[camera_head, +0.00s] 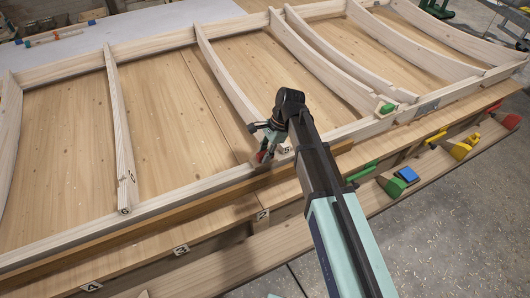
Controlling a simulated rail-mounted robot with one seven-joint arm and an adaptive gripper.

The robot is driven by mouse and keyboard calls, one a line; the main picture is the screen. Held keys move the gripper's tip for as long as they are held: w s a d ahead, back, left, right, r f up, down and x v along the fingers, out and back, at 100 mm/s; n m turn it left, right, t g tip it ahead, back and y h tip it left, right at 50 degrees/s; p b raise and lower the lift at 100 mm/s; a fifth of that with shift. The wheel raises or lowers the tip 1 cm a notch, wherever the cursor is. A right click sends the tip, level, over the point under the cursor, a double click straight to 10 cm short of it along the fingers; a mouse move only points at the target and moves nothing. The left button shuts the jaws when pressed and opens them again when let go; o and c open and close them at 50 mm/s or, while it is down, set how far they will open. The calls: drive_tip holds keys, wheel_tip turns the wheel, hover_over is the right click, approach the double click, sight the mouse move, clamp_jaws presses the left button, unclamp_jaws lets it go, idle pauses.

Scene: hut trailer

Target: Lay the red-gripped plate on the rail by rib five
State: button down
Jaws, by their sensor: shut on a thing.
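My gripper (264,148) is at the foot of rib five (224,70), just above the near rail (205,192) of the wooden frame. It is shut on the red-gripped plate, of which a small red part (262,156) shows below the fingers. The rest of the plate is mostly hidden by the gripper and too small to make out. I cannot tell whether the plate touches the rail. A label with a 5 (286,150) is on the rail just right of the gripper.
A green-gripped piece (386,108) sits on the rail farther right. Green, blue (407,174), yellow (461,151) and red (511,121) pieces lie along the lower ledge. Another rib (120,130) stands left. Markers lie on the table at the back left.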

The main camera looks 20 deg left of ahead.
drive_tip(key=c, duration=0.9)
unclamp_jaws()
drive_tip(key=shift+o, duration=0.2)
drive_tip(key=v, duration=1.2)
drive_tip(key=shift+d, duration=0.1)
